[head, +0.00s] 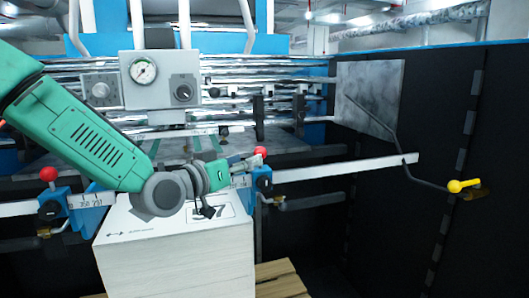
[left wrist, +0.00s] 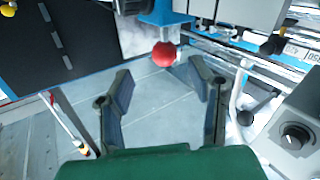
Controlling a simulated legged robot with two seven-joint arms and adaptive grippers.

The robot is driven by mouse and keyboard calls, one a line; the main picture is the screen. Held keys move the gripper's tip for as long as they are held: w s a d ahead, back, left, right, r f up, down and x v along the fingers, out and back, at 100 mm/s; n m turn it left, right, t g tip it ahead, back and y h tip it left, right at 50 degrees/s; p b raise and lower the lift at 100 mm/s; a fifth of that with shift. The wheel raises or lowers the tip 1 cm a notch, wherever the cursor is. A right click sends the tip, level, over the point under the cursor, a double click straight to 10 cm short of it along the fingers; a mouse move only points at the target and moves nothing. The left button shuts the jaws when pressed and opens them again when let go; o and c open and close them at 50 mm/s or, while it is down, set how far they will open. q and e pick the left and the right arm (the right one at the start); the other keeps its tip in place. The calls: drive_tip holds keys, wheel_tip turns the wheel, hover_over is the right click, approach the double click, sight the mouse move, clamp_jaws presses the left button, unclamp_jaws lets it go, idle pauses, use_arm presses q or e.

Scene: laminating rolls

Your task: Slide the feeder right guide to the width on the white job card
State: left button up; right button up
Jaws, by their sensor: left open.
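The feeder right guide (head: 262,183) is a blue block with a red ball knob (head: 260,151) on a pale rail (head: 350,168). The white job card (head: 240,210) lies on top of the paper stack; its number ends in 7, and my arm hides the first part. My left gripper (head: 240,166) is just left of the red knob, with its fingers towards it. In the left wrist view my left gripper (left wrist: 163,82) is open and empty, and the red knob (left wrist: 164,54) shows beyond the fingertips, between them. I cannot tell whether they touch. My right gripper is not in view.
A left guide with a red knob (head: 48,173) stands on the rail's left part, near printed numbers. The white paper stack (head: 175,255) is below my arm. A gauge panel (head: 160,78) is behind. A yellow-ended lever (head: 464,185) is at the right. The rail right of the guide looks clear.

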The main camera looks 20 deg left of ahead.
sight(266, 153)
use_arm(q)
drive_tip(key=w, duration=0.5)
drive_tip(key=shift+w+d+p, duration=0.2)
drive_tip(key=shift+d+p, duration=0.1)
drive_tip(key=shift+w+d, duration=0.4)
drive_tip(key=shift+w, duration=0.05)
drive_tip(key=shift+d, duration=0.5)
drive_tip(key=shift+w+a, duration=0.1)
clamp_jaws()
drive_tip(key=shift+a, duration=0.25)
drive_tip(key=shift+w+d, duration=0.4)
drive_tip(key=shift+d, duration=0.25)
unclamp_jaws()
drive_tip(key=shift+d, duration=0.15)
